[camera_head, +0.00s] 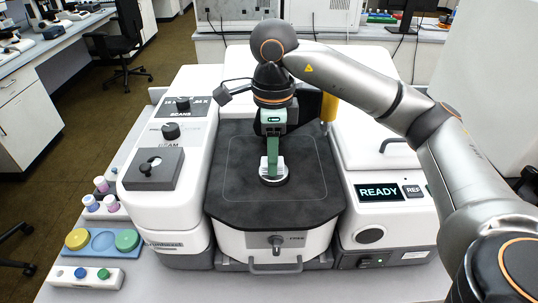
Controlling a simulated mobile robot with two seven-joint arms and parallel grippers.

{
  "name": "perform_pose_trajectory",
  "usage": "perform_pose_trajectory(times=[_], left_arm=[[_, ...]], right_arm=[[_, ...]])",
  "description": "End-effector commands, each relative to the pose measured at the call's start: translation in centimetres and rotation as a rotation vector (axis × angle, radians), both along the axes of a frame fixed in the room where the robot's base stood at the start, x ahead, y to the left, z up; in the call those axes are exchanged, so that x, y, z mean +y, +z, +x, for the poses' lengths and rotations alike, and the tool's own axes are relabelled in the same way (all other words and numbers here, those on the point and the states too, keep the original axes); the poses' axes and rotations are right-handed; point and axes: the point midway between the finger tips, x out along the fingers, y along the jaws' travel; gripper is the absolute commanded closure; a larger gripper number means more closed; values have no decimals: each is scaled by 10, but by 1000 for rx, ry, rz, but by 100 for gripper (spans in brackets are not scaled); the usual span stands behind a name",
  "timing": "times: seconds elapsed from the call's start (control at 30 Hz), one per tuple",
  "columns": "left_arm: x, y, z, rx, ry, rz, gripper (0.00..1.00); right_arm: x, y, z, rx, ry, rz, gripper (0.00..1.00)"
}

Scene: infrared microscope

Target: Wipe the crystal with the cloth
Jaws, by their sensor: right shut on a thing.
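My right gripper (272,160) reaches down from above over the black stage of the microscope. Its green fingers are shut on a small pale piece, which looks like the cloth (264,167). The fingertips and the pale piece are right over a round silver mount (273,182) in the middle of the stage. The crystal is not clearly seen; the fingers and the pale piece cover the middle of the mount. I cannot tell whether the pale piece touches it. My left gripper is not in view.
The white microscope body (185,215) flanks the black stage (240,195). A lit READY display (380,192) is at the right. A blue tray (78,250) with round yellow and green pads and several small capped vials stand at the left. The stage around the mount is clear.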

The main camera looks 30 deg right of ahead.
Motion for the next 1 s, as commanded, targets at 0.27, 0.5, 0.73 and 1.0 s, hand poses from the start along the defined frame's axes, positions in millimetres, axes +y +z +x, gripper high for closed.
perform_pose_trajectory(times=[0.27,0.5,0.73,1.0], left_arm=[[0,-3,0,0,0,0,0],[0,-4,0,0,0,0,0],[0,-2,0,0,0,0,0],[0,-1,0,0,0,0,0]], right_arm=[[-8,-1,-4,3,-3,-4,100],[-13,0,-8,3,0,-3,100],[-7,0,-4,2,0,-2,100],[-1,0,-1,2,1,-1,100]])
